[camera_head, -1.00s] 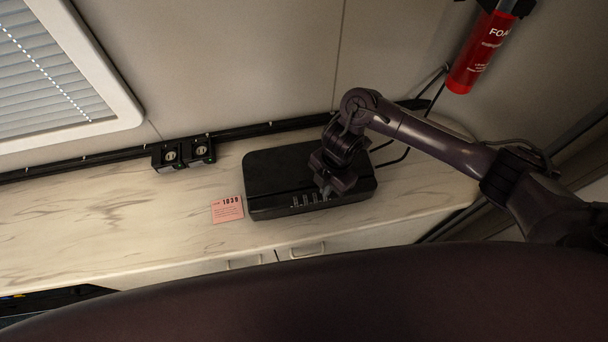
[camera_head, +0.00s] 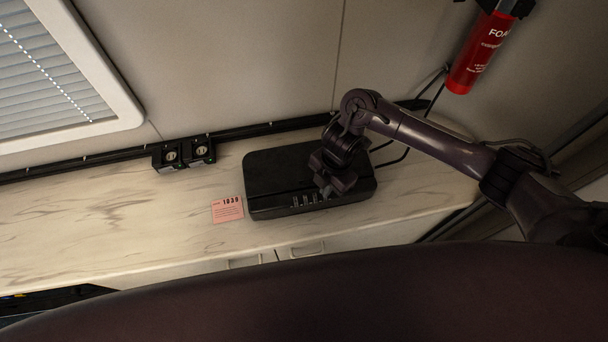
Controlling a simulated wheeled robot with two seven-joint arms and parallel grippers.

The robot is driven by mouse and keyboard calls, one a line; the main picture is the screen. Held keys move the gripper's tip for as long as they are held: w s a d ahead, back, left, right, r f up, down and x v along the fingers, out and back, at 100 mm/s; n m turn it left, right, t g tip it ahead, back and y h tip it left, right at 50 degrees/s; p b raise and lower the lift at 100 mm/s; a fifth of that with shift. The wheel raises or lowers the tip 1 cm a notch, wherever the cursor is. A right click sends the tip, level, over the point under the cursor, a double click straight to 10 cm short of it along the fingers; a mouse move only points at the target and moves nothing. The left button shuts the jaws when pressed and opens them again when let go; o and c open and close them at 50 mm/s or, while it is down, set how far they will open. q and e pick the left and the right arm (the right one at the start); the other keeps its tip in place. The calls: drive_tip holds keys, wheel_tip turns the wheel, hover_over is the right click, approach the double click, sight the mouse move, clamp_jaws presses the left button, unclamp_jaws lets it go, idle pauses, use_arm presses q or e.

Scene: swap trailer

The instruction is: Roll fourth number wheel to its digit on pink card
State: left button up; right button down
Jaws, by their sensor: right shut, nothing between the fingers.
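A black case (camera_head: 275,172) lies on the marbled counter. A row of small number wheels (camera_head: 304,200) shows along its front edge; their digits are too small to read. The pink card (camera_head: 228,209) lies on the counter just left of the case, with a printed number that looks like 1039. My right gripper (camera_head: 327,193) is shut and empty, pointing down at the right end of the wheel row. It hides part of the case there, and I cannot tell whether it touches a wheel. My left gripper is out of view.
A red extinguisher (camera_head: 480,55) hangs at the upper right. The counter left of the card is clear. Drawer handles show below its front edge.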

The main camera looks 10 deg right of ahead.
drive_tip(key=shift+f+b, duration=0.6)
drive_tip(key=shift+f, duration=0.2)
drive_tip(key=shift+w, duration=0.8)
idle(0.6)
drive_tip(key=shift+r, duration=0.2)
drive_tip(key=shift+r+p, duration=0.35)
idle(0.7)
wheel_tip(320, 180, up, 5)
drive_tip(key=p, duration=0.5)
idle(0.4)
